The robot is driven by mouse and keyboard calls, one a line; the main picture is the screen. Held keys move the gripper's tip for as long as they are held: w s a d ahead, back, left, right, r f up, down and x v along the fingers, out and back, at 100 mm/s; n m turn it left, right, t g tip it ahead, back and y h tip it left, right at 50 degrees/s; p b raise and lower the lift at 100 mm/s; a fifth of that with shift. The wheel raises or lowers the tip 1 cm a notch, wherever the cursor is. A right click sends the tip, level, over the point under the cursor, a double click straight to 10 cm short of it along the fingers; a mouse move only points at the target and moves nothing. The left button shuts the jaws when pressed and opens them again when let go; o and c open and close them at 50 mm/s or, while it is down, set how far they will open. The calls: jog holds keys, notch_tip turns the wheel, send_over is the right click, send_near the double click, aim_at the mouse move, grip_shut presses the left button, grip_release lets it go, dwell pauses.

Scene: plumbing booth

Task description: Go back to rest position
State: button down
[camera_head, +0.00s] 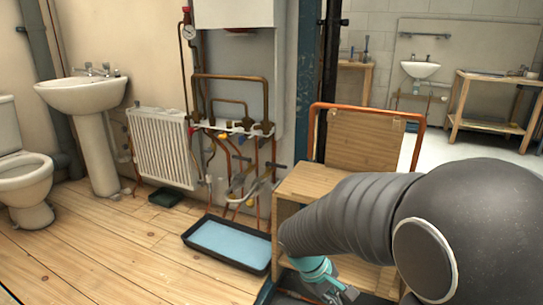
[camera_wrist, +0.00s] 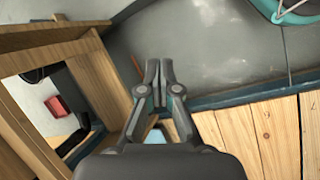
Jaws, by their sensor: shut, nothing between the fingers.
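My gripper (camera_wrist: 158,72) is shut and empty in the wrist view, with its two fingers together over a grey floor. In the head view my dark arm reaches in from the right, and my gripper (camera_head: 338,294) shows at the bottom edge, low in front of a wooden stand (camera_head: 292,190). Its fingertips are partly cut off there. In the wrist view the wooden stand (camera_wrist: 95,75) is left of my gripper and apart from the fingertips.
A blue-lined tray (camera_head: 230,243) lies on the plank floor (camera_head: 110,250) left of my arm. Behind it are copper pipes (camera_head: 232,130) and a white radiator (camera_head: 160,148). A pedestal sink (camera_head: 88,95) and toilet (camera_head: 24,170) stand at left. The plank floor in front is clear.

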jog(key=s+r+m+t+y+p, duration=0.2)
jog(key=s+r+m, duration=0.2)
jog(key=s+r, duration=0.3)
jog(key=s+d+r+m+t+y+p, duration=0.1)
jog(key=s+r+m+t+y+p, duration=0.2)
jog(key=s+r, duration=0.4)
notch_tip(320, 180, up, 6)
jog(key=shift+s+d+r+m+t, duration=0.1)
jog(key=shift+s+d+m+t, duration=0.05)
jog(key=shift+s+m+t, duration=0.2)
